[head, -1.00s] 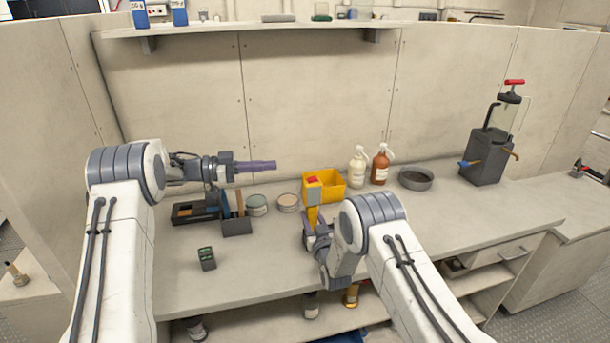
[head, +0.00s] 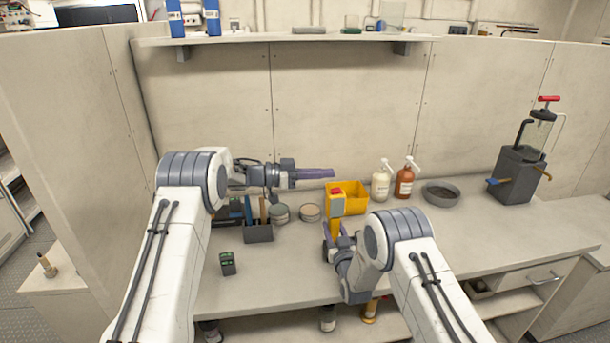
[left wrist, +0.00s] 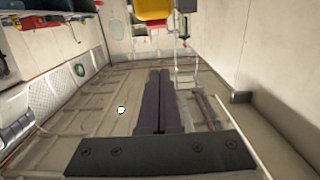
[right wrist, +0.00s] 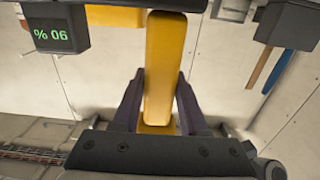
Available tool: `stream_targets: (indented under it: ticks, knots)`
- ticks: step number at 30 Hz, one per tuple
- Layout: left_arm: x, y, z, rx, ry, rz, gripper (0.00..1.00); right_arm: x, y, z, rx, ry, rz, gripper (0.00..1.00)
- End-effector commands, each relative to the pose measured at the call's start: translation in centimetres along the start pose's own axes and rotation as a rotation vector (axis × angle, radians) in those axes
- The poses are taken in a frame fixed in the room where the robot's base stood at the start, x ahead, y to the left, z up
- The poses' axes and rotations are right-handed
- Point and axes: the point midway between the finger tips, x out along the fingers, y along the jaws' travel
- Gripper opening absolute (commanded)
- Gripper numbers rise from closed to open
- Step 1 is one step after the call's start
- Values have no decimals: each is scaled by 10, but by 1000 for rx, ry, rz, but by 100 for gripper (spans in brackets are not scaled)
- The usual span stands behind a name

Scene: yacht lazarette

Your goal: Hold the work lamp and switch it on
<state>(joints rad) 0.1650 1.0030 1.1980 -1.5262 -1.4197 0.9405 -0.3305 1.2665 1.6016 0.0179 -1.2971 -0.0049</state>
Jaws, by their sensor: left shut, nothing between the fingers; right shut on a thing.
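The work lamp has a yellow handle (head: 335,228) and a grey head (head: 337,207) with a red part (head: 336,191) on top. My right gripper (head: 336,238) is shut on the handle, and the lamp stands upright above the bench. In the right wrist view the yellow handle (right wrist: 164,70) runs between both fingers. My left gripper (head: 333,173) is shut and empty, its purple fingers pointing right, above and slightly left of the red part in the head view. Its closed fingers (left wrist: 158,75) also show in the left wrist view. I see no clear gap between left fingertips and lamp.
A yellow bin (head: 358,200) stands behind the lamp. Two pump bottles (head: 381,182) (head: 404,182) and a grey bowl (head: 440,194) are to its right. Tins (head: 309,212), a tool holder (head: 258,233) and a small meter (head: 227,263) are to the left. The front bench (head: 285,280) has free room.

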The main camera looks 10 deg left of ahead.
Motion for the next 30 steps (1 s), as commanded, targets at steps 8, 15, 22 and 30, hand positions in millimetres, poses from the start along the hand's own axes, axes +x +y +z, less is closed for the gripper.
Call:
stream_targets:
  ticks: [8, 15, 22, 30]
  knots:
    - [16, 0, 32, -3, -1, 0, 0, 0, 0, 0, 0, 1, 0, 0]
    - [18, 0, 39, 0, 0, -1, 0, 0, 0, 0, 0, 1, 0, 0]
    - [18, 0, 39, 0, -1, 0, 0, 0, 0, 0, 0, 1, 1, 0]
    - [21, 0, 44, -2, -116, 2, 0, 0, 0, 0, 0, 1, 1, 0]
